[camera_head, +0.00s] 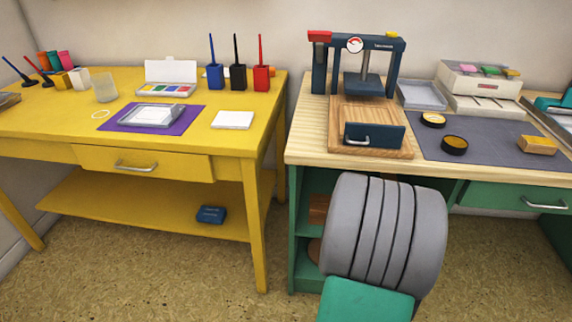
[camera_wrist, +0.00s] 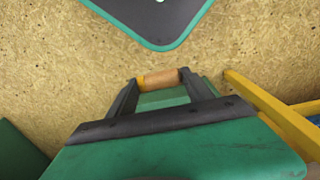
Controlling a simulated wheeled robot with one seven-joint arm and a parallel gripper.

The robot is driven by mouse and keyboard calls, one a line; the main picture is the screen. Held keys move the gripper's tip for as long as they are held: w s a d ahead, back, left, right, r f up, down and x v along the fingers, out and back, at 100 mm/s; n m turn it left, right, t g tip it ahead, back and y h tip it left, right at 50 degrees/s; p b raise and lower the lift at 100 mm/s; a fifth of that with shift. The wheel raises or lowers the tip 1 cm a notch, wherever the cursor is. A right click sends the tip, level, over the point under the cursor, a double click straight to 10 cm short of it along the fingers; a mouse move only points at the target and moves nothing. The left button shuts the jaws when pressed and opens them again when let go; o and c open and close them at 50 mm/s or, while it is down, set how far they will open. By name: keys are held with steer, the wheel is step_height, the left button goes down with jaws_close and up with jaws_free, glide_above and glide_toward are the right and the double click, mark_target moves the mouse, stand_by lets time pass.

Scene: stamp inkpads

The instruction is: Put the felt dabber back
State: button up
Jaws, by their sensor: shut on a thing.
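In the wrist view my gripper (camera_wrist: 160,96) is shut on a short, light-brown wooden cylinder (camera_wrist: 163,77) with a yellow band at its left end. It looks like the felt dabber, held crosswise between the two dark fingers. Its felt face cannot be made out. The gripper hangs over the speckled tan floor, clear of both tables. In the head view neither the gripper nor the dabber shows; only a grey joint and teal link of my arm stand at the lower right. No holder can be identified for certain as the dabber's place.
The yellow table (camera_head: 55,123) carries coloured pots, a paint box (camera_head: 170,88) and a purple mat (camera_head: 187,123). The wooden-topped bench (camera_head: 307,130) carries a press (camera_head: 367,85), a dark mat (camera_head: 490,148) with round tins, and trays. A yellow leg (camera_wrist: 270,105) shows at right in the wrist view.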

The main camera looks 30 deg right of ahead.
steer(key=w+a+r+n, duration=0.4)
steer(key=w+a+r, duration=0.7)
steer(key=w, duration=0.3)
steer(key=w+a+r+n, duration=0.4)
steer(key=w+a+r, duration=0.8)
steer(key=w+r, duration=0.1)
steer(key=shift+w+r, duration=0.2)
steer(key=shift+w, duration=0.6)
steer(key=s+r+p, duration=0.3)
steer(key=r+p, duration=0.7)
steer(key=p, duration=0.1)
steer(key=s+r+p, duration=0.2)
steer(key=r+p, duration=0.9)
steer(key=p, duration=0.1)
steer(key=s+r+p, duration=0.3)
steer(key=r+p, duration=0.8)
steer(key=p, duration=0.1)
steer(key=shift+s, duration=0.3)
steer(key=shift+f, duration=0.1)
steer(key=shift+a, duration=0.1)
